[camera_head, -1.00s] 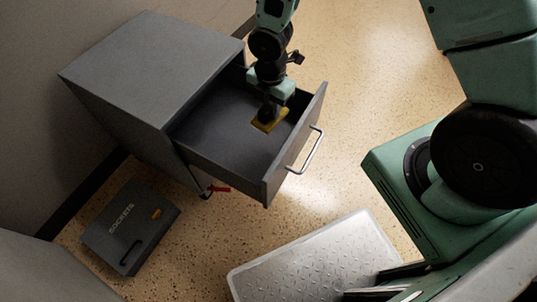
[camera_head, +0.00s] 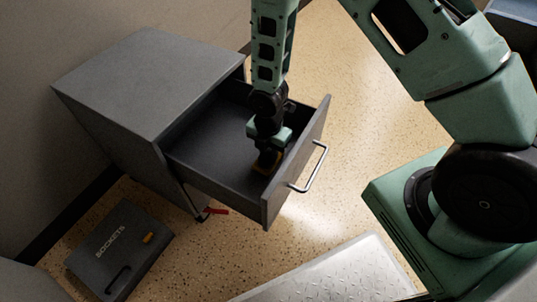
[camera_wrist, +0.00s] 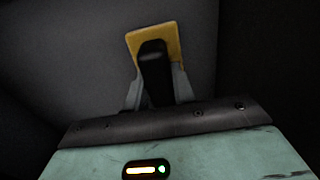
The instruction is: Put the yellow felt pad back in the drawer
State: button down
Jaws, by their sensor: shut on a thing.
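The yellow felt pad (camera_head: 264,168) is inside the open drawer (camera_head: 207,147), low and close to the drawer front. My gripper (camera_head: 267,157) reaches down into the drawer and is shut on the pad. In the wrist view, the pad (camera_wrist: 158,42) shows beyond my gripper (camera_wrist: 155,60) against the dark grey drawer interior. Part of the pad is hidden behind the fingers. I cannot tell whether the pad touches the drawer floor.
The grey cabinet (camera_head: 150,82) stands by the wall, its drawer pulled out with a metal handle (camera_head: 312,168). A dark sockets case (camera_head: 120,250) lies on the floor at lower left. A metal tread-plate platform (camera_head: 335,275) is at the bottom.

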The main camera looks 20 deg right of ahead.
jog(key=shift+f, duration=0.3)
jog(key=shift+f, duration=0.2)
jog(key=c, duration=1.2)
grip_release()
jog(key=shift+o, duration=0.2)
notch_tip(320, 180, up, 12)
jog(key=p, duration=0.5)
notch_tip(320, 180, up, 13)
jog(key=m, duration=0.8)
send_over(269, 149)
jog(key=s+a, duration=0.5)
jog(key=s, duration=0.2)
jog(key=s+a+r+m, duration=0.1)
jog(key=s+r+m, duration=0.8)
jog(key=s, duration=0.4)
jog(key=shift+a+r+m+y, duration=0.15)
jog(key=shift+r+m+y, duration=0.05)
jog(key=shift+m+y, duration=0.1)
